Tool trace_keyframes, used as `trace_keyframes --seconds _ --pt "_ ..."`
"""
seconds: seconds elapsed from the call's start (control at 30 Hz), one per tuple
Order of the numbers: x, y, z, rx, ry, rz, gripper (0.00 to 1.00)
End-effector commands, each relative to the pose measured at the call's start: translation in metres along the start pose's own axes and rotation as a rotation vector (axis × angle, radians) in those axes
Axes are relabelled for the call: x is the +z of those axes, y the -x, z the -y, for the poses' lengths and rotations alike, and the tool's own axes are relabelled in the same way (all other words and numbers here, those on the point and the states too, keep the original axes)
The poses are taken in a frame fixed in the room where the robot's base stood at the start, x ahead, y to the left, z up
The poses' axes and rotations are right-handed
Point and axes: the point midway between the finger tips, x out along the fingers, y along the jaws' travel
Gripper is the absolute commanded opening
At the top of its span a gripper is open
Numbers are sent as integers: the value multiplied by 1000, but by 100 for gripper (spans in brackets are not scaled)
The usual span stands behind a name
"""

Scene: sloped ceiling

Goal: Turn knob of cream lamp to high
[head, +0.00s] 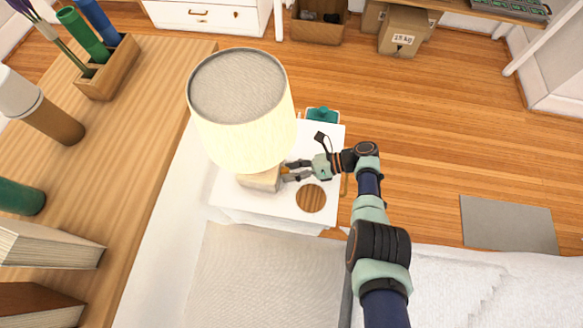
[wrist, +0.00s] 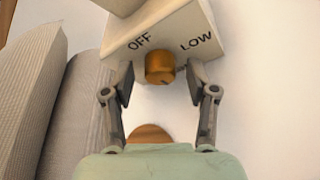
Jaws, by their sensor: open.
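The cream lamp (head: 243,135) stands on the white nightstand (head: 235,205). Its shade hides part of its pale block base (head: 258,182). In the wrist view the base (wrist: 125,40) shows the labels OFF and LOW; no HIGH label is visible. The brass-coloured knob (wrist: 160,68) sticks out between and below these labels. Its exact pointing direction is hard to tell. My gripper (wrist: 160,84) is open, one finger on each side of the knob, with visible gaps. In the head view my gripper (head: 288,171) is at the right side of the base.
A round wooden coaster (head: 311,198) lies on the nightstand close below my gripper. A teal object (head: 322,115) is at its far edge. A bed (head: 270,275) lies in front. A wooden shelf (head: 150,130) with books and a pen holder is at left. Open floor is at right.

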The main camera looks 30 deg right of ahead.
Motion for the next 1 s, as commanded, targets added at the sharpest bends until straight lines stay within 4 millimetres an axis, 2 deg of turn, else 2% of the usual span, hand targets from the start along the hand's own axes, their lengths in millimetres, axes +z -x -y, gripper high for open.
trace_keyframes --seconds 0.17,0.3,0.6,0.7,1.0 --pt "7 3 -4 -1 4 2 58" --pt "18 7 -14 -1 5 1 58" --pt "63 26 -47 -1 4 0 58" --pt "72 30 -54 0 2 -1 58" --pt "76 31 -57 0 0 0 58"
